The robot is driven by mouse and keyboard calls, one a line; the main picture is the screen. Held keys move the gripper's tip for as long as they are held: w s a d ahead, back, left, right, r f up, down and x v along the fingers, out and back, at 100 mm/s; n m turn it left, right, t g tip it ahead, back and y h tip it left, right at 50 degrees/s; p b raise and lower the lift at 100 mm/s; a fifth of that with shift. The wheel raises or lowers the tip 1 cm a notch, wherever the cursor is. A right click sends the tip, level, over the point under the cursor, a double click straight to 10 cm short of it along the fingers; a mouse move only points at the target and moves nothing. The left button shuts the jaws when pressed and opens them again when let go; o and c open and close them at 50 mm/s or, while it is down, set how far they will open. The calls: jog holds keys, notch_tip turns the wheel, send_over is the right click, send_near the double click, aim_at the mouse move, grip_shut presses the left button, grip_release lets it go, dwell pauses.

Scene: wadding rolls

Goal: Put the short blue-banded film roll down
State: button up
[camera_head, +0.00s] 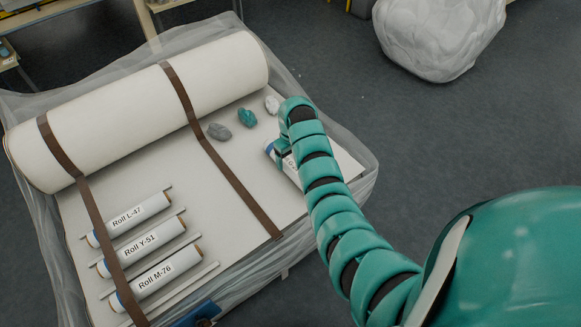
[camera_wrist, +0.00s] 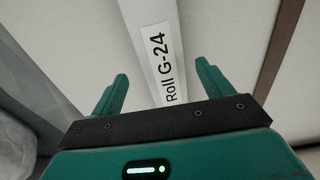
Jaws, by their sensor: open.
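The short roll labelled Roll G-24 (camera_wrist: 144,36) lies on the pale surface in the wrist view, between the two fingers of my gripper (camera_wrist: 162,76). The fingers are open, with a gap on each side of the roll. In the head view the roll (camera_head: 291,170) is partly hidden by my arm at the right side of the pallet; a blue band shows at its end. Its lower end is hidden by my gripper body in the wrist view.
The wrapped pallet (camera_head: 235,225) has a big white roll (camera_head: 140,105) strapped at the back. Rolls L-47 (camera_head: 130,218), Y-51 (camera_head: 145,245) and M-76 (camera_head: 157,279) lie front left between thin rods. Three wads, grey (camera_head: 218,131), teal (camera_head: 247,117) and white (camera_head: 272,105), sit near the big roll.

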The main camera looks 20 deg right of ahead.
aim_at(291, 161)
notch_tip(291, 161, down, 4)
jog(key=shift+a+r, duration=0.1)
jog(key=shift+a, duration=0.05)
jog(key=c, duration=1.5)
jog(key=shift+r, duration=0.15)
